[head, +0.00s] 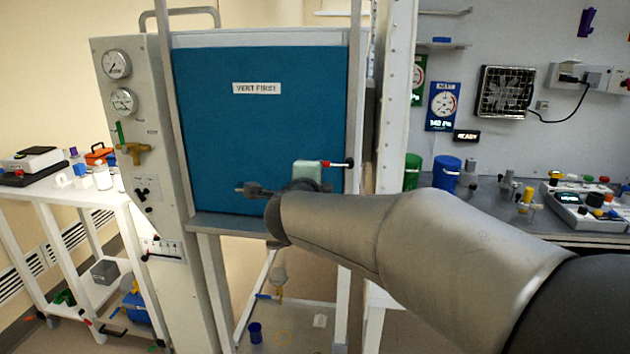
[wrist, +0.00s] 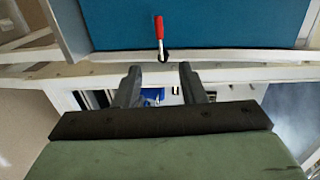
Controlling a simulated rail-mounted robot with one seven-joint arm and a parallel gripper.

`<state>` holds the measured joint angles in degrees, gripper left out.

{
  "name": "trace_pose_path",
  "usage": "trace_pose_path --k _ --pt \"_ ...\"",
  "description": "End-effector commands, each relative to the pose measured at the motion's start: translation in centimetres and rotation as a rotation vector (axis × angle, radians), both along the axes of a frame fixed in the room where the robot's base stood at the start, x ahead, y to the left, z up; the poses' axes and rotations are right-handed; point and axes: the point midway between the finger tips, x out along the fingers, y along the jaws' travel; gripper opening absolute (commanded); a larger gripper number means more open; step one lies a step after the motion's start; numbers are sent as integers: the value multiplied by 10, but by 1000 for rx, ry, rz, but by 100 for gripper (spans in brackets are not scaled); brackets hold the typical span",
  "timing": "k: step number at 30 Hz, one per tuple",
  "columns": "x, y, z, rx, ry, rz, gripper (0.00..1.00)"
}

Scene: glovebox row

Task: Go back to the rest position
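My gripper (wrist: 160,84) shows in the wrist view with its two dark fingers apart and nothing between them. In the head view its end (head: 250,189) is small and dark, in front of the teal panel (head: 230,130) of the glovebox cabinet. Much of the hand is hidden behind my grey arm there. A red-handled lever (head: 336,164) sits at the panel's right edge. It also shows in the wrist view (wrist: 159,30), ahead of the fingers and apart from them.
The gauge column (head: 145,190) stands left of the panel, with a white cart (head: 85,195) beyond it. A white post (head: 396,110) stands to the right. A grey bench (head: 490,200) with blue (head: 447,174) and green containers (head: 412,170) lies behind my arm.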

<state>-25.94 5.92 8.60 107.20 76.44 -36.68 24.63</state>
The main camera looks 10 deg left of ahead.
Motion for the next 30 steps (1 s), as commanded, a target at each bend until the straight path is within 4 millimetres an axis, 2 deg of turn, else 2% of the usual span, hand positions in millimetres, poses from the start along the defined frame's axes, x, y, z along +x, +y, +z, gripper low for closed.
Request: trace_pose_path --k 5,8,11,12,14,15,18,21,24,27,30 --pt "-6 -9 1 -121 14 124 37" --pt "-27 -22 -14 -317 70 316 37" --pt "-70 -47 -53 -563 201 558 37" --pt "-92 -61 -72 -654 268 651 37" --pt "-124 -81 -99 -763 370 772 37" --pt "-146 -95 -115 -825 439 846 37" --pt "-202 -133 -148 -945 613 1010 37" --pt "-254 -167 -171 -1020 774 1146 37" --pt "-294 -194 -184 -1063 904 1246 37" --pt "-320 -211 -190 -1082 989 1308 37" --pt "-332 -218 -193 -1089 1029 1339 37"
